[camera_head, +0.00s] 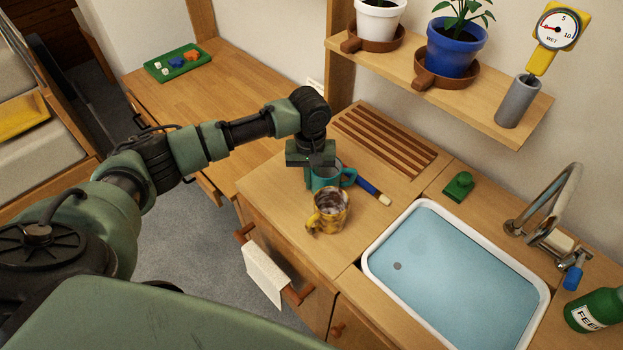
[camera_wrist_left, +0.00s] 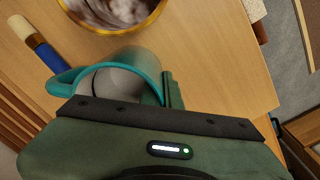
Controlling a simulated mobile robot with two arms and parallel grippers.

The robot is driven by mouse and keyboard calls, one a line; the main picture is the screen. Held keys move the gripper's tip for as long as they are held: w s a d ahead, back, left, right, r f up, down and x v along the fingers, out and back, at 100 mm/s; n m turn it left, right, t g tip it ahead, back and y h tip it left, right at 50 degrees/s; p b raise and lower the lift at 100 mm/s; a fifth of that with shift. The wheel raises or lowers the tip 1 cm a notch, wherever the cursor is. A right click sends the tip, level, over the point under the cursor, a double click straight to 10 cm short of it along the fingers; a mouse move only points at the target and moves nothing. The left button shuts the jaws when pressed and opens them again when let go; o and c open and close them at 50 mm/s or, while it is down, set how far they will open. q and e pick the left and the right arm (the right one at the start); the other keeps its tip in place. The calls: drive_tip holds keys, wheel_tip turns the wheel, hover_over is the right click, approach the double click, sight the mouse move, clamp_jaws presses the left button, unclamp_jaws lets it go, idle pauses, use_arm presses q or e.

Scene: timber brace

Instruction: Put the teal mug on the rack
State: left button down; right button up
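The teal mug (camera_head: 328,181) stands upright on the wooden counter, its handle to the right in the head view. It also shows in the wrist view (camera_wrist_left: 135,68), partly hidden by my gripper. My left gripper (camera_head: 314,168) is down at the mug from above. One finger is just outside the mug's wall; the other is hidden, so I cannot tell whether it grips the wall. The rack (camera_head: 392,138), with brown wooden slats, lies on the counter behind the mug and looks empty. My right gripper is in neither view.
A yellow patterned mug (camera_head: 329,211) stands close in front of the teal mug. A blue marker-like stick (camera_head: 369,187) lies to its right. The water-filled basin (camera_head: 455,270), green block (camera_head: 458,186) and faucet (camera_head: 553,205) are further right. A shelf (camera_head: 400,62) with pots overhangs behind the rack.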

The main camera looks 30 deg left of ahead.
use_arm(q)
drive_tip(key=c, duration=1.6)
unclamp_jaws()
drive_tip(key=shift+f, duration=0.1)
drive_tip(key=shift+c, duration=0.2)
